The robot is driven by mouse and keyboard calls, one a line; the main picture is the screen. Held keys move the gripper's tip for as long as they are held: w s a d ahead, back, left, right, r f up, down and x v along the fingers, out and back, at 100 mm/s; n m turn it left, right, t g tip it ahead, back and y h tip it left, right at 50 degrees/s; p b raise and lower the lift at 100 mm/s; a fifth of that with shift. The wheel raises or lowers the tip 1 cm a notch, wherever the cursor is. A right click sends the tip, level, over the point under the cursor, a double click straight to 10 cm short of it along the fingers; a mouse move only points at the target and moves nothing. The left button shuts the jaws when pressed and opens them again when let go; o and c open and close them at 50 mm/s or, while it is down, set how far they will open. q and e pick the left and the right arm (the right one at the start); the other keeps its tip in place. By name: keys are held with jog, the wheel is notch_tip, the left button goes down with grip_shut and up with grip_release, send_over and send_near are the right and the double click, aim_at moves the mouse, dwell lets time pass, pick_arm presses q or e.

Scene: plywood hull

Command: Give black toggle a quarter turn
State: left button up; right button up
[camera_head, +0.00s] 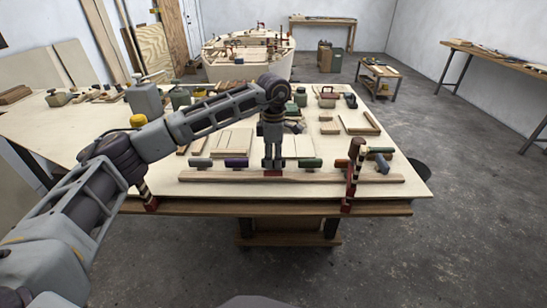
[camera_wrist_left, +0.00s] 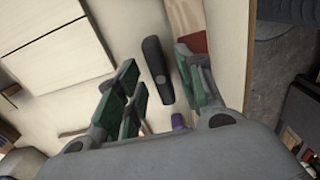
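The black toggle (camera_wrist_left: 157,69) shows in the left wrist view as a dark bar with a small knob on its side. My left gripper (camera_head: 273,165) points down over the long wooden rail (camera_head: 345,179) on the table. In the left wrist view the gripper (camera_wrist_left: 158,60) is open, its green-padded fingers on either side of the toggle, with visible gaps. In the head view the gripper hides the black toggle. A purple toggle (camera_head: 236,162) and a green toggle (camera_head: 310,163) flank it. My right gripper is out of view.
A grey-green toggle (camera_head: 200,162) is farther left on the rail. Pale boards (camera_head: 235,141) lie behind the rail. The table's front strip (camera_head: 250,193) is clear.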

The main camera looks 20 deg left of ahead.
aim_at(273, 159)
pick_arm(q)
notch_tip(273, 159, up, 12)
dwell(0.9)
dwell(0.4)
